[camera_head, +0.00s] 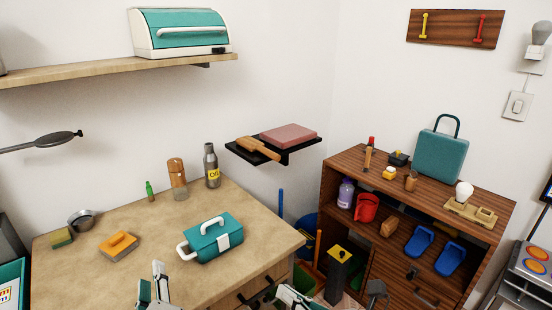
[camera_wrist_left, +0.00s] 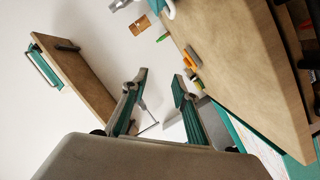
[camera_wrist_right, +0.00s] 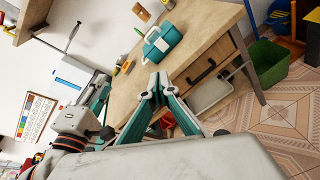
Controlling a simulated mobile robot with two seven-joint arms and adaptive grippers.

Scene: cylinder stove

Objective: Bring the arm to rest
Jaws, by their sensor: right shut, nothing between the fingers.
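My left gripper (camera_head: 152,284) shows at the bottom of the head view, in front of the wooden table. In the left wrist view its two fingers (camera_wrist_left: 160,82) are spread apart with nothing between them. My right gripper (camera_head: 290,296) is at the bottom edge of the head view, by the table's front right corner and partly cut off. In the right wrist view its fingers (camera_wrist_right: 160,86) meet at the tips and hold nothing. That view looks past them to the table front and a teal box.
The wooden table (camera_head: 150,262) bears the teal box with white handles (camera_head: 214,238), an orange-topped block (camera_head: 118,245), an oil bottle (camera_head: 211,166) and other items. A wooden cabinet (camera_head: 388,268) stands at right, a stove (camera_head: 532,262) beyond it. A green bin (camera_wrist_right: 262,62) is on the floor.

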